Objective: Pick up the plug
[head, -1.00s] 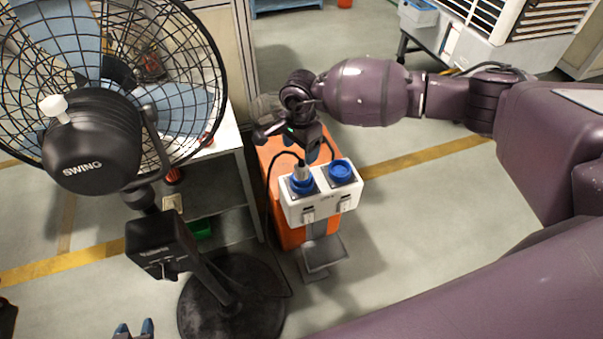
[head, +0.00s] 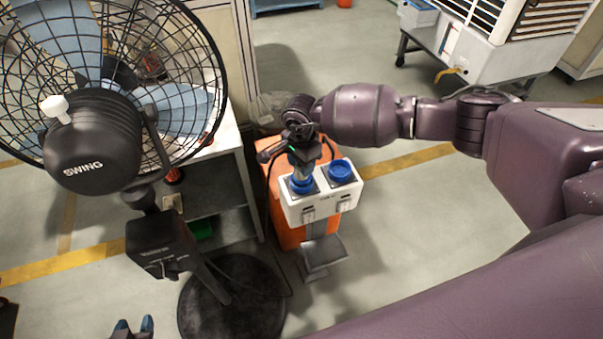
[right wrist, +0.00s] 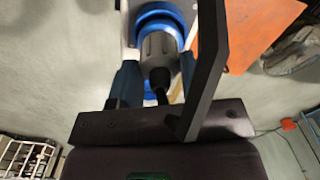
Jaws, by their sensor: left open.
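The plug (head: 302,172) stands upright in the left blue socket of a white socket box; it is grey and black. In the right wrist view the plug (right wrist: 160,55) lies between my two blue-tipped fingers, its cable running toward the palm. My right gripper (head: 304,160) is right over the plug from above, and the right wrist view shows its fingers (right wrist: 158,80) close on both sides. Whether they press on it I cannot tell. My left gripper (head: 133,327) is open and empty at the bottom edge, far from the plug.
The white socket box (head: 320,205) has a second blue socket (head: 341,171) and sits on an orange unit (head: 289,235). A large fan (head: 85,140) stands at left on a round black base (head: 232,305). A shelf (head: 215,190) is behind it.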

